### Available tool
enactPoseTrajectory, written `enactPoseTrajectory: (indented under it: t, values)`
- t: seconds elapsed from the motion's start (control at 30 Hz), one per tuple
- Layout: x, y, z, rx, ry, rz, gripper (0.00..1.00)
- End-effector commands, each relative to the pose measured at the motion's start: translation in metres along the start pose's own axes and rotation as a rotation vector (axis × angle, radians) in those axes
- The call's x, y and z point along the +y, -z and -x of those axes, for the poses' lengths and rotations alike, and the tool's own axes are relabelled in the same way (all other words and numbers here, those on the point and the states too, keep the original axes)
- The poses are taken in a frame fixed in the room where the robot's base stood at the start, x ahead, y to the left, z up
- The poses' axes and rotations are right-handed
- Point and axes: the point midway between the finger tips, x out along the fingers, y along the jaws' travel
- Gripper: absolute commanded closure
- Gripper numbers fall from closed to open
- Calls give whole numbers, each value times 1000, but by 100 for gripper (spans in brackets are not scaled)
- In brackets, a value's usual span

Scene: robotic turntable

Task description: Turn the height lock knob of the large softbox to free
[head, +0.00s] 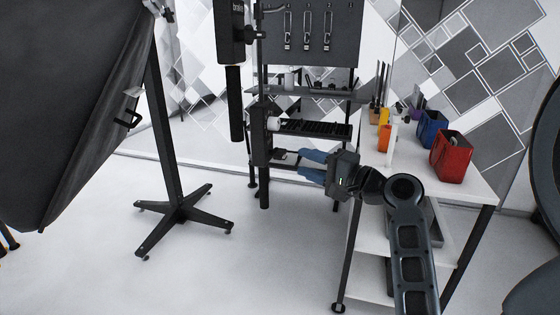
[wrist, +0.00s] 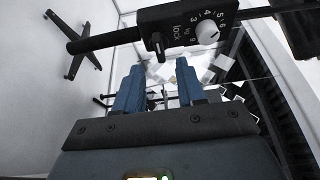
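The large black softbox (head: 75,90) fills the left of the head view beside a dark stand (head: 165,120); a small black handle (head: 128,121) shows at its edge. I cannot tell which part is its height lock knob. My gripper (head: 300,162) is open and empty, its blue fingers pointing left toward a black post. In the wrist view, the gripper (wrist: 160,70) is below a black control box (wrist: 190,25) marked "lock" and with numbers. The box has a white round knob (wrist: 207,33) and a dark lever (wrist: 158,44). The fingers appear apart from both. No "free" mark is readable.
A black rack (head: 310,130) with shelves stands behind my gripper. A white table (head: 455,180) at right holds red (head: 453,158) and blue (head: 432,128) containers. The star-shaped stand base (head: 182,212) is on the floor at left.

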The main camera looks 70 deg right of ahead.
Motion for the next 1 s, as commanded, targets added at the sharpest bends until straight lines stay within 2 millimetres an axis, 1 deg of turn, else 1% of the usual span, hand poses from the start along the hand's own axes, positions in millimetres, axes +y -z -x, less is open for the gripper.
enactPoseTrajectory:
  t: [0.2,0.4,0.6,0.83,1.0]
  values:
    - [-2,-1,-34,-4,0,1,61]
    - [-1,-1,-60,-2,0,1,61]
    - [1,-2,-69,0,-2,2,61]
    - [1,-2,-69,0,-2,2,62]
    - [1,-2,-69,0,-2,2,78]
